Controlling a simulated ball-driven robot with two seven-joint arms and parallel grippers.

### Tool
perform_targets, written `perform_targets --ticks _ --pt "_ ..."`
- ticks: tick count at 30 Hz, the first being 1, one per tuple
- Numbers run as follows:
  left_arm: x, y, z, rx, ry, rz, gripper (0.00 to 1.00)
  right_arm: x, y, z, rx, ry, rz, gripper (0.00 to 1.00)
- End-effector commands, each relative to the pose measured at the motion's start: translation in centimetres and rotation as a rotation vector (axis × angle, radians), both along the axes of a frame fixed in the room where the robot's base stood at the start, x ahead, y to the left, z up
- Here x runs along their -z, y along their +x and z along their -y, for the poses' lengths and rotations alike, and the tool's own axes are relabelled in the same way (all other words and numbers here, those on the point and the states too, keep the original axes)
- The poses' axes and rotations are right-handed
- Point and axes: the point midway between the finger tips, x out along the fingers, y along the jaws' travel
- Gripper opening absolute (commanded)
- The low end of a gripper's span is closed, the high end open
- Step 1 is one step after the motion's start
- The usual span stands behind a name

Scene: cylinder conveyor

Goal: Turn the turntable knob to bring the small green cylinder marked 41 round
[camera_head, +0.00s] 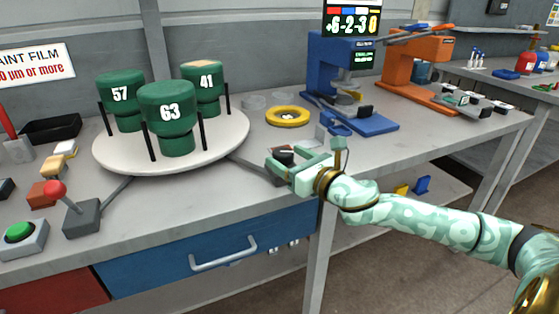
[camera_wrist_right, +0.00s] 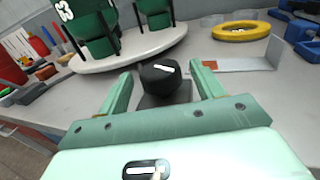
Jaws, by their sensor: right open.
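The white round turntable (camera_head: 225,143) carries three green cylinders: 57 (camera_head: 121,105), 63 (camera_head: 168,118) in front, and 41 (camera_head: 207,80) at the back right. Black posts stand beside them. The black turntable knob (camera_wrist_right: 160,78) has a white mark and sits on a dark base in front of the turntable. My right gripper (camera_head: 284,157) is open. In the right wrist view its fingers (camera_wrist_right: 160,72) lie left and right of the knob, with visible gaps. In the head view the gripper partly hides the knob. My left gripper is not in view.
A yellow ring (camera_head: 287,116) and clear dishes lie right of the turntable. A blue press (camera_head: 335,70) and an orange press (camera_head: 415,65) stand further right. A red-ball lever (camera_head: 80,210) and a green button (camera_head: 20,233) are at the left front.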

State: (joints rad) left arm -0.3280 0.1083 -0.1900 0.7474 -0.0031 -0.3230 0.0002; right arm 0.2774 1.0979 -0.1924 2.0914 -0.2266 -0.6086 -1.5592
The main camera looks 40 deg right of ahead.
Motion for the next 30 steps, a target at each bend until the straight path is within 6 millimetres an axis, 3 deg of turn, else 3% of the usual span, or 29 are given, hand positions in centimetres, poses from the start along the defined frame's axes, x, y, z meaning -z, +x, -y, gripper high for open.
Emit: perform_targets --ticks 6,17,22,30 --pt "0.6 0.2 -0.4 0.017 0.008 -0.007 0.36 0.1 2.1 0.0 0.001 0.001 0.001 0.67" --pt "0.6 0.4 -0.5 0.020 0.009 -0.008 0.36 0.0 2.5 -0.1 0.000 0.001 0.000 0.67" --pt "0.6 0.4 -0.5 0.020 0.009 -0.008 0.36 0.0 2.5 -0.1 0.000 0.001 0.001 0.23" --pt "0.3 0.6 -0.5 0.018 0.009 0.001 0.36 -0.3 2.4 -0.1 0.014 0.002 0.003 0.23"
